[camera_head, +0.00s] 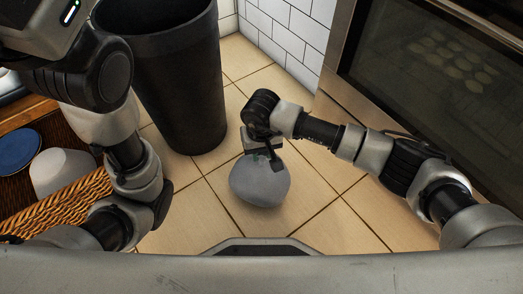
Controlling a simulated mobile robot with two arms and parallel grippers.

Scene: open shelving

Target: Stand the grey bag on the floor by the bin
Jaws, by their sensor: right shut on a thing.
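The grey bag (259,184) is a rounded, full shape in the middle of the head view, over the tiled floor. My right gripper (262,154) points down and is shut on the top of the grey bag. I cannot tell whether the bag's underside touches the floor. The black bin (170,75) stands upright on the floor, behind and to the left of the bag, with a gap of bare tile between them. My left arm comes in at the left, but its gripper does not show.
An oven (430,60) with a glass door stands at the right. A wicker basket (70,207) is at the left, near a blue round item (18,149) and a pale rounded item (62,172). A white tiled wall (290,35) is at the back. Floor tiles (330,225) around the bag are clear.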

